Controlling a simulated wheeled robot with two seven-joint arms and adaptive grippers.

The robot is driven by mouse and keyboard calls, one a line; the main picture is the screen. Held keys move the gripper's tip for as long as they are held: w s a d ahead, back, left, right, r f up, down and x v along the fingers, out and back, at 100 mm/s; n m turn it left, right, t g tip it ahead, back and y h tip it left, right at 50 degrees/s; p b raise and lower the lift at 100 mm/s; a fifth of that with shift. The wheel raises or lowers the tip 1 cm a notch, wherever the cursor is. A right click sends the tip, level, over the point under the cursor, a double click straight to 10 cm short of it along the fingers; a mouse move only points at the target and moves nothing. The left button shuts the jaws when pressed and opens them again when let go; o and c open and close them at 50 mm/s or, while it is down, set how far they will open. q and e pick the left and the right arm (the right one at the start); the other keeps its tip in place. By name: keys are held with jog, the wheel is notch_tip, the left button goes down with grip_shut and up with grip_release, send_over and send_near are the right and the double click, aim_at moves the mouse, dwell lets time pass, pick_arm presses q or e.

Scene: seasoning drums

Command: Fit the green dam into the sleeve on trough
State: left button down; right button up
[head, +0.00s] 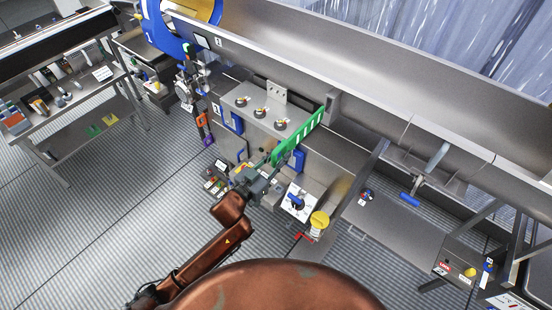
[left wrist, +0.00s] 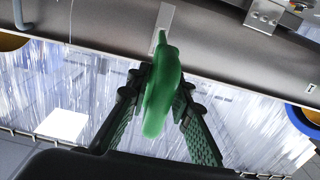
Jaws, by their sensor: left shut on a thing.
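The green dam (head: 300,136) is a long flat green bar with a row of pale slots. My left gripper (head: 273,171) is shut on its near end, and the dam slants up and right toward the trough (head: 400,92). In the left wrist view the dam (left wrist: 162,95) shows end-on between the two dark fingers of the gripper (left wrist: 165,84). A grey upright piece (head: 332,104) on the trough's near side, possibly the sleeve, is close to the dam's far end. I cannot tell whether they touch. My right gripper is not in view.
A steel box with several round knobs (head: 261,113) stands left of the dam. A steel table (head: 40,125) stands at left. The striped floor (head: 95,215) at lower left is clear.

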aim_at(300, 135)
pick_arm(q)
jog(key=shift+x, duration=1.2)
jog(key=shift+r, duration=0.25)
dwell(0.4)
jog(key=shift+p, duration=0.4)
jog(key=shift+p, duration=0.4)
dwell(0.4)
